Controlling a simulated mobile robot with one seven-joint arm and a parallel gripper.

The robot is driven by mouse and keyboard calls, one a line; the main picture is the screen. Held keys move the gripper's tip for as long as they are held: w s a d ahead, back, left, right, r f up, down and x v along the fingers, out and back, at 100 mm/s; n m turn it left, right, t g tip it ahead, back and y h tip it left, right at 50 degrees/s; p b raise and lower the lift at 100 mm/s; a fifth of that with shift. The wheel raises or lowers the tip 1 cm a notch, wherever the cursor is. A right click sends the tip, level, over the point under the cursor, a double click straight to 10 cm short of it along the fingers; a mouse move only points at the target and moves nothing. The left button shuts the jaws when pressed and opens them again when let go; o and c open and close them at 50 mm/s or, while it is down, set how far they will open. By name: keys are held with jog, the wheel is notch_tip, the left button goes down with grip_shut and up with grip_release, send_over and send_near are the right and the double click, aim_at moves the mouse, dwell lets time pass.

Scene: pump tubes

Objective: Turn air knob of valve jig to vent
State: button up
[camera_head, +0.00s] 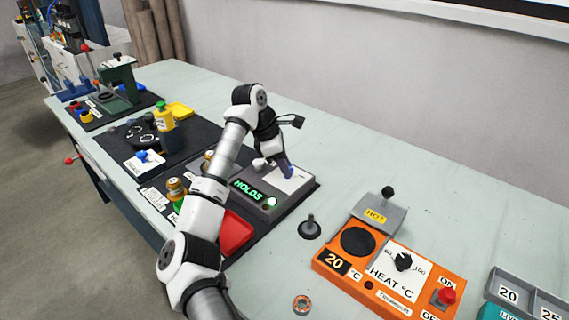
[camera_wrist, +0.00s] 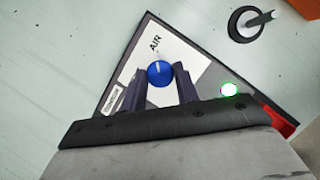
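The valve jig is a grey box with a lit green "HOLDS" display (camera_head: 250,190) and a white panel. The panel (camera_wrist: 175,48) is marked "AIR" in the wrist view. The blue air knob (camera_wrist: 160,73) is round, and its white pointer line points up toward the "AIR" lettering. My gripper (camera_wrist: 159,71) is above the panel with its two dark fingers apart, one on each side of the knob. I cannot tell whether the fingers touch it. In the head view my gripper and wrist (camera_head: 286,170) mostly hide the knob.
A glowing green-white lamp (camera_wrist: 229,90) is on the jig, right of the fingers. A red tray (camera_head: 236,232) lies in front of the jig. A grey peg on a round base (camera_head: 309,228) and an orange heater (camera_head: 375,275) stand to the right. Open table lies behind the jig.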

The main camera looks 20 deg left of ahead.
jog(key=c, duration=0.4)
jog(key=shift+n+b, duration=0.3)
jog(key=n+b, duration=0.1)
jog(key=n+t+y+b, duration=0.1)
jog(key=shift+s+f+n, duration=0.15)
jog(key=shift+n, duration=0.25)
jog(key=n+b, duration=0.1)
jog(key=n, duration=0.1)
jog(key=n+t+y+b, duration=0.1)
jog(key=n+b, duration=0.1)
jog(key=shift+s+d+n, duration=0.1)
jog(key=shift+d+n, duration=0.05)
jog(key=shift+n, duration=0.15)
jog(key=n+y+b, duration=0.2)
jog(key=n+b, duration=0.2)
jog(key=n, duration=0.1)
jog(key=shift+d, duration=0.2)
jog(key=shift+d+n+y+b, duration=0.15)
jog(key=shift+n+y+b, duration=0.85)
jog(key=shift+n+b, duration=1)
jog(key=shift+n+p, duration=0.35)
jog(key=shift+n, duration=0.25)
